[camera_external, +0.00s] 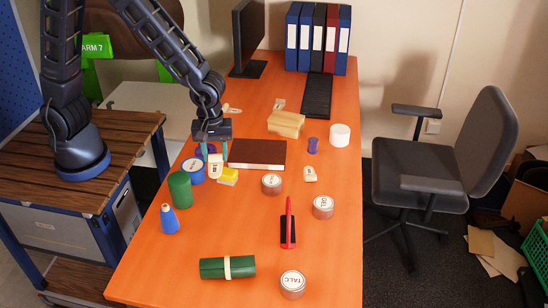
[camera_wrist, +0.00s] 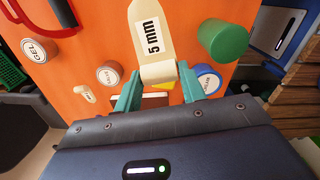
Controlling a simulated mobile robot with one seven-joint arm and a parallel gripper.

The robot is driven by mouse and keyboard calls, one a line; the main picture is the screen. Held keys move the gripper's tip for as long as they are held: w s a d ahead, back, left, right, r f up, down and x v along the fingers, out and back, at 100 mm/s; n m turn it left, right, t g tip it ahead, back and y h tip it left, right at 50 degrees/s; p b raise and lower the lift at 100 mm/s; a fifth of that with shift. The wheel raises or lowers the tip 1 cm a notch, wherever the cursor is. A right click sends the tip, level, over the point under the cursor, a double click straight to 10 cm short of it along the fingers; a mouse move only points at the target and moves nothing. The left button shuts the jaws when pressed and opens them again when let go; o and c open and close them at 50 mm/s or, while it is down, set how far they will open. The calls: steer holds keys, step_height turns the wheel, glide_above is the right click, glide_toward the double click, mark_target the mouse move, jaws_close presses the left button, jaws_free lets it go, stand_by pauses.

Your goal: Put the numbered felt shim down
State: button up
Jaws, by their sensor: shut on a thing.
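The cream felt shim (camera_wrist: 152,35), marked "5 mm", sits between the teal fingers of my gripper (camera_wrist: 160,85) in the wrist view. My gripper is shut on its near end, and the rest extends outward past the fingertips. In the external view my gripper (camera_external: 214,152) points down over the left part of the orange table (camera_external: 245,215), with the shim (camera_external: 215,168) hanging below it. Whether its lower end touches the table cannot be told. A second, smaller cream labelled piece (camera_external: 310,174) lies to the right; it also shows in the wrist view (camera_wrist: 85,93).
A blue tin (camera_external: 193,172) and green cylinder (camera_external: 180,190) stand close left of the shim. A yellow block (camera_external: 228,176) lies just right, and a brown book (camera_external: 257,153) beyond. Another tin (camera_external: 271,184) stands farther right. The table's front-middle has bare room.

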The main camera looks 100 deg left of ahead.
steer(key=shift+r, duration=0.4)
steer(key=shift+a, duration=0.1)
steer(key=w+a+n, duration=0.1)
steer(key=w+a, duration=0.1)
steer(key=a, duration=0.1)
steer(key=w+a+r+n, duration=0.1)
steer(key=w+a+n, duration=0.1)
steer(key=a, duration=0.2)
steer(key=w+a+n, duration=0.1)
steer(key=w+a, duration=0.2)
steer(key=a, duration=0.1)
steer(key=shift+w+r+n, duration=0.1)
steer(key=shift+r+n, duration=0.2)
steer(key=shift+r, duration=0.05)
steer(key=w+a+r+n, duration=0.1)
steer(key=w+a+n, duration=0.2)
steer(key=a, duration=0.7)
steer(key=shift+w+a+r, duration=0.2)
steer(key=shift+w+r, duration=0.05)
step_height(320, 180, up, 3)
steer(key=n, duration=0.8)
glide_above(277, 116)
step_height(277, 116, down, 19)
steer(key=shift+w+d+f, duration=0.1)
steer(key=shift+d, duration=0.05)
steer(key=shift+f, duration=0.15)
